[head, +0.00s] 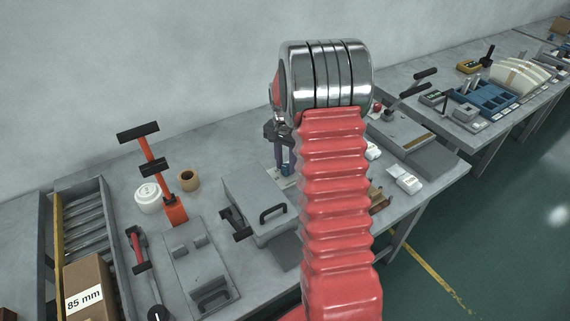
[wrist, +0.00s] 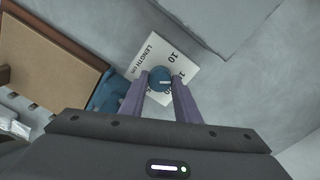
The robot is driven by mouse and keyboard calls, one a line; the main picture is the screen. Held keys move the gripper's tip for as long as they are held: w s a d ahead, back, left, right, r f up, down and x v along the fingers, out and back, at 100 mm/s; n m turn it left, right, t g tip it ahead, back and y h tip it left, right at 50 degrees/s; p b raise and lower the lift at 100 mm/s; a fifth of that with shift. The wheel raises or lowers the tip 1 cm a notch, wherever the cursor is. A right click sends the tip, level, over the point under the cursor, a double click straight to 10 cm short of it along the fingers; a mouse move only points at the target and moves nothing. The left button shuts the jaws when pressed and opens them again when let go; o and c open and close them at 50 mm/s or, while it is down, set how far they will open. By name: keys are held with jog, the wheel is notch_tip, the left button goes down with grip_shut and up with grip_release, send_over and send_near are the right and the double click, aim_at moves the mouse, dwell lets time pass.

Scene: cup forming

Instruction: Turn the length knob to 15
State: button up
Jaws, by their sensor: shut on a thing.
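The length knob (wrist: 160,75) is a small round blue knob with a pale mark, seen in the wrist view. It sits on a white label plate (wrist: 150,52) that reads "LENGTH cm", with a "10" above the knob and a partly covered number to its right. My gripper (wrist: 160,86) is shut on the knob, one purple finger on each side. The fingers cover the lower part of the plate. The exact number the mark points at cannot be told. In the head view my red arm hides much of this spot, and the knob cannot be made out.
A grey box with a black handle (head: 262,212) stands left of my arm in the head view. A brown board (wrist: 50,55) lies left of the plate.

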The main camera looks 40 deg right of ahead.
aim_at(285, 166)
jog(key=shift+a+m, duration=0.1)
jog(key=shift+m, duration=0.4)
jog(key=o, duration=1)
jog(key=shift+o, duration=0.2)
jog(key=shift+r, duration=0.15)
notch_tip(285, 166, up, 13)
jog(key=shift+w+r, duration=0.2)
